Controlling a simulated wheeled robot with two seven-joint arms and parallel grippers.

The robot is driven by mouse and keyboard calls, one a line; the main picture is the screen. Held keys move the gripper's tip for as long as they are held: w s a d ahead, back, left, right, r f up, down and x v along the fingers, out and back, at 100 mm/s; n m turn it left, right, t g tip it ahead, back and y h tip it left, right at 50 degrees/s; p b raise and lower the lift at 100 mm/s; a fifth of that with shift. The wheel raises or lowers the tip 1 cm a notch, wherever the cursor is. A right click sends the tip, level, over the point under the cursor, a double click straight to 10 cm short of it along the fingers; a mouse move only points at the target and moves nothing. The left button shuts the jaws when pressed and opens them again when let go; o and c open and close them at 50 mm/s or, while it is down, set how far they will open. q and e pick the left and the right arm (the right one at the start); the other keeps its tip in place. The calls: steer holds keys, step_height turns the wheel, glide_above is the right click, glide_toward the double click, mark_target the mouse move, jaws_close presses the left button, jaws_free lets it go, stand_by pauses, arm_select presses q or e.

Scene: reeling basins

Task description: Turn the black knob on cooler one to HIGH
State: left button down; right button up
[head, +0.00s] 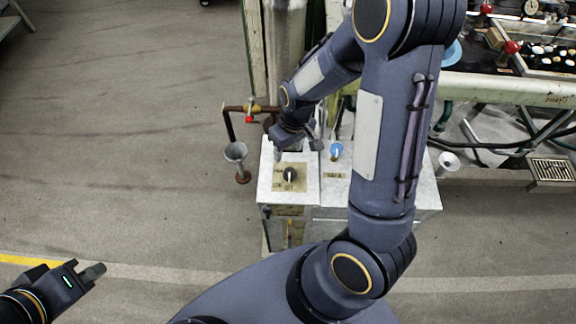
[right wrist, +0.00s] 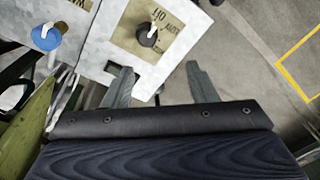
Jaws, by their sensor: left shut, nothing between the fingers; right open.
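A black knob (head: 290,174) sits on a tan plate on the pale top of a cabinet. In the right wrist view the knob (right wrist: 147,38) carries a pale pointer mark, on the side toward lettering that seems to read OFF and LOW. Beside it is a blue knob (head: 336,150), also in the right wrist view (right wrist: 46,37). My right gripper (head: 300,148) is open and empty, just behind and above the black knob; its two fingers (right wrist: 162,84) are spread and do not touch it. My left gripper (head: 92,271) is shut and empty at the lower left, far from the cabinet.
A rusty pipe with a red valve (head: 249,118) and a grey funnel (head: 236,152) stand left of the cabinet. A metal column rises behind it. A basin bench (head: 510,88) is at the right. The floor at the left is clear.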

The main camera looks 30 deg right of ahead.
mark_target(290, 171)
steer(key=shift+n+g+h, duration=0.3)
steer(key=shift+n+h, duration=0.2)
steer(key=shift+h, duration=0.1)
steer(key=f, duration=0.8)
steer(key=d+f, duration=0.1)
steer(key=f, duration=0.3)
steer(key=shift+w+f, duration=0.25)
steer(key=shift+w, duration=0.15)
steer(key=shift+c, duration=0.2)
steer(key=c, duration=0.9)
